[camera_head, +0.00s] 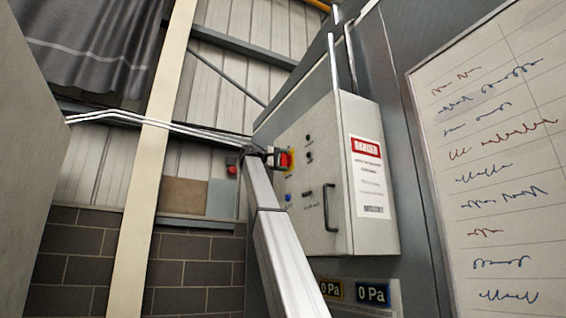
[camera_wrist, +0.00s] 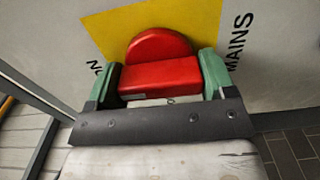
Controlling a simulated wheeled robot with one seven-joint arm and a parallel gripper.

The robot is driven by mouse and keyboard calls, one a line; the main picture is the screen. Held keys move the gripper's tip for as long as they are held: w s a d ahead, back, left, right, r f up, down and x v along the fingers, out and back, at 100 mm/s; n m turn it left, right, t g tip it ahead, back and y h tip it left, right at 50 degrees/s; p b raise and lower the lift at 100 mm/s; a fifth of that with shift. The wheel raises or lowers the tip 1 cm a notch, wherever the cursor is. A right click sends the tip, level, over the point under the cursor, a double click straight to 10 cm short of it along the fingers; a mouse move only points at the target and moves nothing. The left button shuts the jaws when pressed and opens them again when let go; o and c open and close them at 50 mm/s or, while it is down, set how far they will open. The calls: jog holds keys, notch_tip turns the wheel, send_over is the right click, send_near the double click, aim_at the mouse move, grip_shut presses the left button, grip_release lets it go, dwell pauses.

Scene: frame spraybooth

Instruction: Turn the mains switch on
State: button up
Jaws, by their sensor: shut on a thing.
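The mains switch is a red knob with a raised bar on a yellow plate, on the front of a grey control cabinet (camera_head: 338,120). In the head view the red switch (camera_head: 285,159) shows partly behind my gripper (camera_head: 274,157). In the wrist view the red switch (camera_wrist: 158,62) fills the space between my green fingertips. My gripper (camera_wrist: 160,80) is shut on its bar, one finger on each side. The yellow plate (camera_wrist: 205,25) and a "MAINS" label (camera_wrist: 238,42) show around it; the lettering at left is partly hidden by a finger.
A black door handle (camera_head: 330,207), small knobs and a blue button (camera_head: 288,197) are on the cabinet front. A danger sign (camera_head: 368,165) is on its side. A whiteboard (camera_head: 500,150) stands at right. Two "0 Pa" displays (camera_head: 372,293) sit below. A pale post (camera_head: 150,170) stands left.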

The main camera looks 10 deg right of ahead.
jog(key=o, duration=0.9)
jog(key=v, duration=1.1)
